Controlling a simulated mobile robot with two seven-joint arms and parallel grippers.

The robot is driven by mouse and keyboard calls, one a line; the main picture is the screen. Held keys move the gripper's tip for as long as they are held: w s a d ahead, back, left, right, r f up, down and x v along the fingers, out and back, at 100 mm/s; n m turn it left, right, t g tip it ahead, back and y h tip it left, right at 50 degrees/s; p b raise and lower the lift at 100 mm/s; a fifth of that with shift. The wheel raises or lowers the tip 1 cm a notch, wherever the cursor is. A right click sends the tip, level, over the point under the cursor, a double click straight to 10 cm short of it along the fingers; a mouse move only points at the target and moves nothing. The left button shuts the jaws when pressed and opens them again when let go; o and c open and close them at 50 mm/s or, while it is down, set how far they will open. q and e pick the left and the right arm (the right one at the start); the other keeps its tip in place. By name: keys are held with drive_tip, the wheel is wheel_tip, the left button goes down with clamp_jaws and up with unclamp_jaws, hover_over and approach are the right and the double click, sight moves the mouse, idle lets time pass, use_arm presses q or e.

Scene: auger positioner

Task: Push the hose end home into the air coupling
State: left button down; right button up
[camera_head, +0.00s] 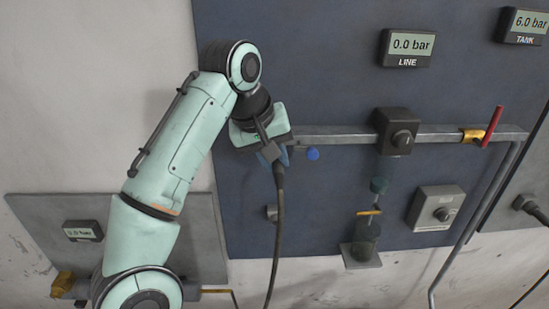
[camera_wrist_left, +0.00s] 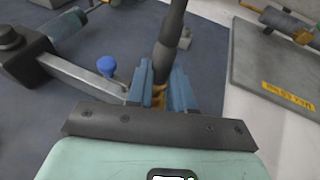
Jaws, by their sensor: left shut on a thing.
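My left gripper (camera_head: 277,157) is at the left end of the grey pipe on the dark blue panel. In the left wrist view its blue fingers (camera_wrist_left: 160,88) are shut on the hose end, with a brass part (camera_wrist_left: 158,95) showing between them. The dark hose (camera_head: 278,215) hangs down from the gripper; it also shows in the left wrist view (camera_wrist_left: 172,45). The air coupling cannot be made out; the pipe's left end is hidden by my gripper, so I cannot tell whether the hose end touches it. My right gripper is not in view.
A blue knob (camera_head: 312,154) sits just right of the gripper, under the grey pipe (camera_head: 345,135). A dark regulator box (camera_head: 397,130) and a red valve handle (camera_head: 492,126) are further right. The LINE display (camera_head: 407,47) reads 0.0 bar, the TANK display (camera_head: 524,25) 6.0 bar.

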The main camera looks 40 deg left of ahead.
use_arm(q)
drive_tip(key=shift+w+a, duration=0.7)
drive_tip(key=shift+w, duration=0.1)
drive_tip(key=c, duration=0.9)
unclamp_jaws()
